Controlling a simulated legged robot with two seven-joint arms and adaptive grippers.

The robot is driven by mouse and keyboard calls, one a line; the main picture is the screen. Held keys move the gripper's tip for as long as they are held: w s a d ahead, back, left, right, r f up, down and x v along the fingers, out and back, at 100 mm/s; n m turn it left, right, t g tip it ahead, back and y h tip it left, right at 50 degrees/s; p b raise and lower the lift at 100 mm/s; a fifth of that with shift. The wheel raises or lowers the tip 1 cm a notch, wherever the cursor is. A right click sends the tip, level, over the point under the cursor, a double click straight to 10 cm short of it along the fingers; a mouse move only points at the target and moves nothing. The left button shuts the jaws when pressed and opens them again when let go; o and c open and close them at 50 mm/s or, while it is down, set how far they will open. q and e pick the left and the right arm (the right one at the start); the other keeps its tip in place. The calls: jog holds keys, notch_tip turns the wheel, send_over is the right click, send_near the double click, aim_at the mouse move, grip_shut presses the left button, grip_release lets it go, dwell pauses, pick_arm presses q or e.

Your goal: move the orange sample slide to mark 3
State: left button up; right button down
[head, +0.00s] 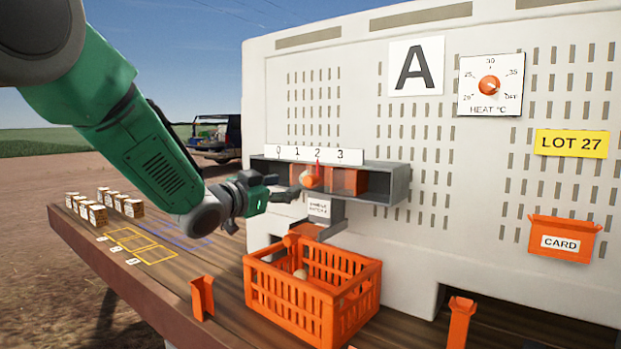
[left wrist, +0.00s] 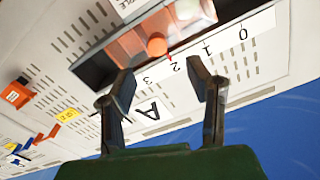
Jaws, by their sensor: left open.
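The orange sample slide (head: 347,181) sits in a grey channel (head: 393,184) under a white scale (head: 268,153) marked 0 to 3. Its round orange knob (head: 309,181) faces out, and its red pointer (head: 318,160) stands at mark 2. The knob also shows in the left wrist view (left wrist: 156,45), with the pointer (left wrist: 169,57) at 2. My left gripper (head: 296,193) is open in front of the channel, just left of the knob. In the left wrist view its fingers (left wrist: 160,78) are spread, with the knob beyond the gap and nothing held. My right gripper is not in view.
An orange crate (head: 312,292) stands on the wooden table below the channel, under a small spout (head: 318,217). Orange holders (head: 202,298) stand at the front. Small boxes (head: 97,215) are at the left. A heat dial (head: 489,85) and card pocket (head: 563,240) are on the panel.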

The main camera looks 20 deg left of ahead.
aim_at(309, 181)
pick_arm(q)
jog(key=x, duration=0.3)
jog(key=p+x, duration=0.1)
jog(key=x, duration=0.1)
jog(key=p+x, duration=0.1)
jog(key=x, duration=0.2)
jog(key=shift+w+d, duration=0.2)
jog(key=shift+d, duration=0.35)
jog(key=shift+w, duration=0.35)
jog(key=shift+w+a+f, duration=0.15)
jog(key=shift+w+a, duration=0.15)
jog(key=shift+w, duration=0.05)
jog(key=shift+d, duration=0.1)
